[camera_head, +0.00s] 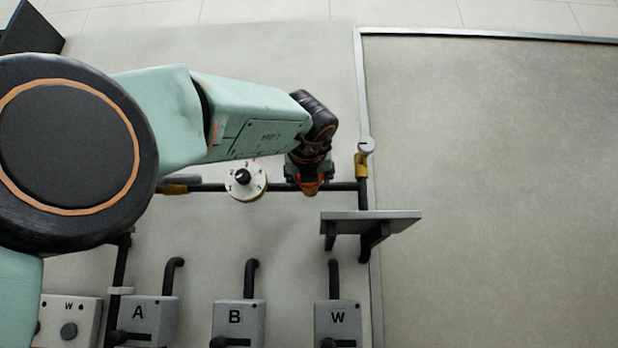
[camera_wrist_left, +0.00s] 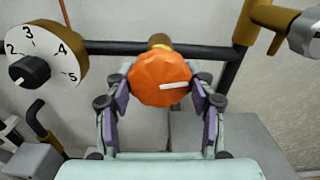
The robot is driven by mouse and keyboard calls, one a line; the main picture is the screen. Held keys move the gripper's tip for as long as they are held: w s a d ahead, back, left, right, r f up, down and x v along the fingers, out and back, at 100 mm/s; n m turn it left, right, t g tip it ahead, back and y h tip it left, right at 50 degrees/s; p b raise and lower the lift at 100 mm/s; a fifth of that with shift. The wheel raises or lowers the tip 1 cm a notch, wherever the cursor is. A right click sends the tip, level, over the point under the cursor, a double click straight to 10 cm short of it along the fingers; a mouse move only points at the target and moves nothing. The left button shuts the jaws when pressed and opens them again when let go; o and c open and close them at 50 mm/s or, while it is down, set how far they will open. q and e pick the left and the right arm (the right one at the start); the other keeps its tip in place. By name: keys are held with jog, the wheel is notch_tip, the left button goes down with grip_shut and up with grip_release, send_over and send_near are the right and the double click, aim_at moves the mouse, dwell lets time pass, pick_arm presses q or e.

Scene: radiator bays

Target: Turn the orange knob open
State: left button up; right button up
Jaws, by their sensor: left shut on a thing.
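The orange knob (camera_wrist_left: 158,76) is faceted, with a white mark that points right and nearly level in the left wrist view. It sits on the dark horizontal pipe through a brass fitting. My left gripper (camera_wrist_left: 160,84) is shut on the knob, one finger on each side. In the head view my left gripper (camera_head: 310,184) is at the pipe, and only a little orange shows there, so the knob is mostly hidden. My right gripper is in neither view.
A white numbered dial (camera_head: 246,181) is on the pipe just left of the gripper. A grey valve head (camera_head: 366,146) on a brass fitting stands to the right. A grey shelf (camera_head: 371,217) is below right. Boxes A (camera_head: 148,321), B (camera_head: 239,322) and W (camera_head: 338,323) line the lower wall.

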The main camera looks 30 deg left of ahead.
pick_arm(q)
jog(key=n, duration=0.3)
jog(key=shift+s+r+n+b, duration=0.1)
jog(key=shift+r+n+b, duration=0.2)
jog(key=n, duration=0.3)
jog(key=shift+d+n+b, duration=0.1)
jog(key=shift+n+b, duration=0.2)
jog(key=shift+b, duration=0.1)
jog(key=n+b, duration=0.1)
jog(key=n, duration=0.3)
jog(key=shift+n, duration=0.3)
jog(key=shift+r+n, duration=0.1)
jog(key=shift+n, duration=1.6)
jog(key=o, duration=1)
jog(key=shift+w, duration=0.2)
jog(key=shift+o, duration=1)
jog(key=shift+f, duration=0.2)
